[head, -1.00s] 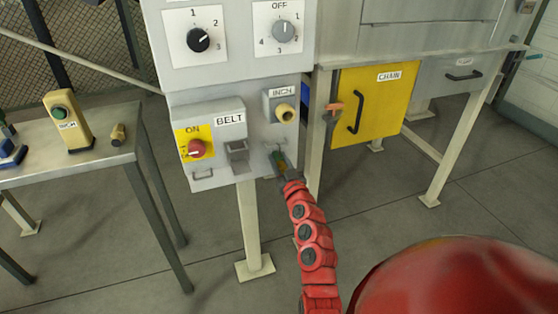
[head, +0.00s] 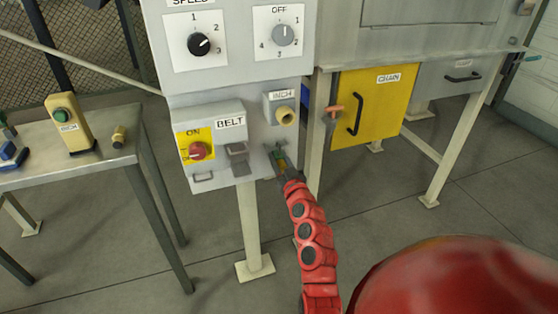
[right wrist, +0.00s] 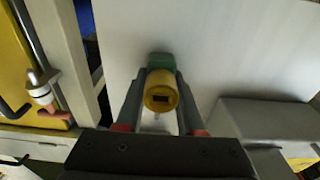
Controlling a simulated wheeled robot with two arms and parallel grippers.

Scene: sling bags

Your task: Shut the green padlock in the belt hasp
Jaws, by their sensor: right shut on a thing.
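The green padlock (head: 281,159) is at the lower right of the grey control panel, against or very near its front face. In the right wrist view the padlock (right wrist: 162,90) shows a green body and a round yellow end with a dark slot facing the camera. My right gripper (head: 283,167) is shut on it, one finger on each side. The shackle is hidden, so I cannot tell whether it is open. The grey hasp-like part (head: 238,158) sits under the BELT label, left of the padlock and apart from it. My left gripper is not in view.
A red knob (head: 198,152) on a yellow plate is on the belt box. The INCH button (head: 285,115) is above my gripper. A yellow CHAIN door (head: 372,105) is to the right.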

